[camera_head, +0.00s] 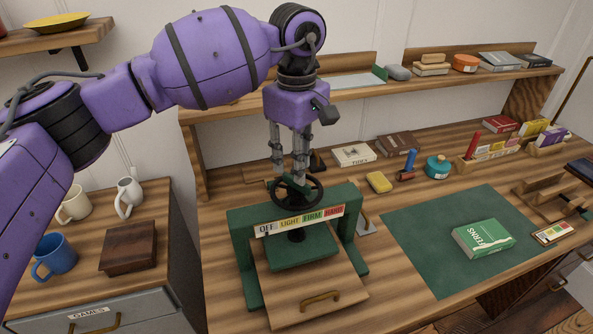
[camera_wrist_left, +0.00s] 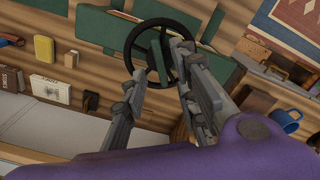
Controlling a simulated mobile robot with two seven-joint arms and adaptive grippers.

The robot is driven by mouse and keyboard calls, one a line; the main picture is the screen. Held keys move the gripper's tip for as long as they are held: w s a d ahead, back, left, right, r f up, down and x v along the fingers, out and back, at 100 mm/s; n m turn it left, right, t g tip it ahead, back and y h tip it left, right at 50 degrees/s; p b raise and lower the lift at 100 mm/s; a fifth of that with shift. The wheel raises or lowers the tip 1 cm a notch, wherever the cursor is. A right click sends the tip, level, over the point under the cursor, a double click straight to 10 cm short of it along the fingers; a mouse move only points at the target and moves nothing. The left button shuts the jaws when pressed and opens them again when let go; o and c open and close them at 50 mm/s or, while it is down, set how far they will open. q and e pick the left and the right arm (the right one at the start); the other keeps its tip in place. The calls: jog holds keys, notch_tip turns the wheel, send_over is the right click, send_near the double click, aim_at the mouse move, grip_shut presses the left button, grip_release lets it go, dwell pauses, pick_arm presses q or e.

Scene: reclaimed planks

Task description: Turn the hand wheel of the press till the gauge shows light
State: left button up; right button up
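The green press (camera_head: 240,240) stands on the bench with its black hand wheel (camera_head: 318,196) on top; the wheel also shows in the left wrist view (camera_wrist_left: 131,42). The gauge strip (camera_head: 299,221) on its crossbeam reads OFF, LIGHT, FIRM and HARD. A small dark mark shows at OFF, but I cannot be sure it is the pointer. My left gripper (camera_head: 289,178) points down at the wheel's far side. Its fingers stand apart near the rim, and it looks open. I cannot tell whether they touch the rim. My right gripper is out of view.
A green mat (camera_head: 415,240) with a green book (camera_head: 483,238) lies right of the press. A yellow block (camera_head: 379,182) and a blue-handled tool (camera_head: 409,165) stand behind. Mugs (camera_head: 56,255) and a brown box (camera_head: 129,248) stand on the left cabinet. A shelf (camera_head: 440,78) runs above the bench.

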pick_arm(q)
notch_tip(320, 180, up, 9)
jog(key=shift+f, duration=0.2)
jog(key=shift+f, duration=0.1)
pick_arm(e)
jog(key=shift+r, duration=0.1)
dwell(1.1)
pick_arm(q)
jog(key=p, duration=0.4)
send_over(295, 193)
jog(key=w, duration=0.1)
notch_tip(295, 193, down, 6)
jog(key=shift+w+d+r, duration=0.1)
jog(key=shift+w+d, duration=0.05)
notch_tip(295, 193, down, 5)
jog(key=shift+f, duration=0.8)
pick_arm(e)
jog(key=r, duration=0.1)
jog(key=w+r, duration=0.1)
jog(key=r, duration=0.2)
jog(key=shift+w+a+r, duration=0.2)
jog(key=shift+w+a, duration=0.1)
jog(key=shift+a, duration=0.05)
pick_arm(q)
grip_shut()
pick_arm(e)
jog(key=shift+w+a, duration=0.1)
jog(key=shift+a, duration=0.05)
